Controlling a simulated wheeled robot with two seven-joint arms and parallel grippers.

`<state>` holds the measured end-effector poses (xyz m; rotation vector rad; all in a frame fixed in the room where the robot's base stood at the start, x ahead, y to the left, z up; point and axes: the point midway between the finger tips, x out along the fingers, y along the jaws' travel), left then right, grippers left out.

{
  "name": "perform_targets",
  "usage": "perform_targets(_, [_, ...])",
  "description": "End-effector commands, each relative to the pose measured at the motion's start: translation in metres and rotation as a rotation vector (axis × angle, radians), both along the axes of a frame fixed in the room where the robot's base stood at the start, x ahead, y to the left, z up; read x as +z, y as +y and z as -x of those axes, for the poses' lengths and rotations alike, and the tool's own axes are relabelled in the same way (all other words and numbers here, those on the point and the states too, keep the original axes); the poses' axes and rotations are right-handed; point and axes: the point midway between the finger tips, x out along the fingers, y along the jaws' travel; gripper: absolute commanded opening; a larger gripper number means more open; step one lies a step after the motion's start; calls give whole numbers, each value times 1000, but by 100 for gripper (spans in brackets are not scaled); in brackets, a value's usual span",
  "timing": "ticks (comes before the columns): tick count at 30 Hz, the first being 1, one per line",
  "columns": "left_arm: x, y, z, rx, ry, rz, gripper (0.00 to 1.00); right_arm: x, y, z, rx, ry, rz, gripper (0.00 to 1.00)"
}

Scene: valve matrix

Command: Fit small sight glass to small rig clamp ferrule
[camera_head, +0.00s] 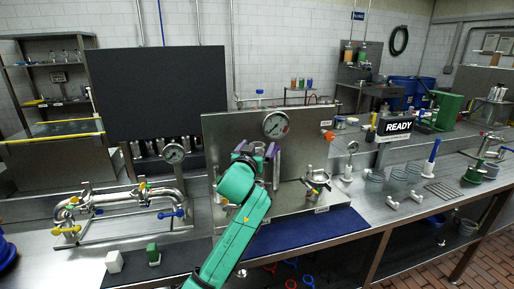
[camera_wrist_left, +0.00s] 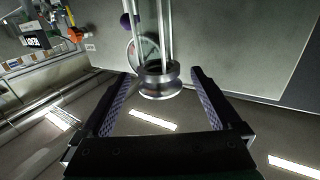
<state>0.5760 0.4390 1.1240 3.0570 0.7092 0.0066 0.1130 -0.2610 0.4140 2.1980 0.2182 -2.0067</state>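My left gripper (camera_head: 257,151) is in front of the steel rig panel (camera_head: 225,128), below its pressure gauge (camera_head: 275,125). In the left wrist view its two purple-padded fingers (camera_wrist_left: 163,74) stand wide apart. A round, flanged metal fitting (camera_wrist_left: 160,82) with bright rods or tubes running up from it shows between the fingertips, with gaps on both sides. I cannot tell whether it is the small sight glass or the rig clamp ferrule. In the head view my gripper and arm hide this spot. My right gripper is not in view.
A pipe assembly with a gauge (camera_head: 174,153) and yellow and blue handles stands left of the panel. A clamped fitting (camera_head: 317,181) is on the panel's right. A white block (camera_head: 114,261) and a green block (camera_head: 153,253) lie in front. The blue mat (camera_head: 310,230) is clear.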

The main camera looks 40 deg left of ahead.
Motion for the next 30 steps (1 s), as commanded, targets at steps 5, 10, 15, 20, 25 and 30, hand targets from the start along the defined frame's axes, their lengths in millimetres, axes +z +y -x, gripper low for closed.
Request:
perform_targets(5, [-2,-3,4,-1,2,1,98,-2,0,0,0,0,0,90])
perform_targets(10, [-4,-16,31,-2,0,0,98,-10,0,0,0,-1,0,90])
perform_targets(15, [-5,-38,77,-2,-1,3,98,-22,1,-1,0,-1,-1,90])
perform_targets(20, [6,-56,112,-3,9,9,98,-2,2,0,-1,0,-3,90])
perform_targets(25, [4,-63,127,-1,5,5,98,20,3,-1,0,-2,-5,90])
perform_targets(30, [0,-64,131,1,0,0,98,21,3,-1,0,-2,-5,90])
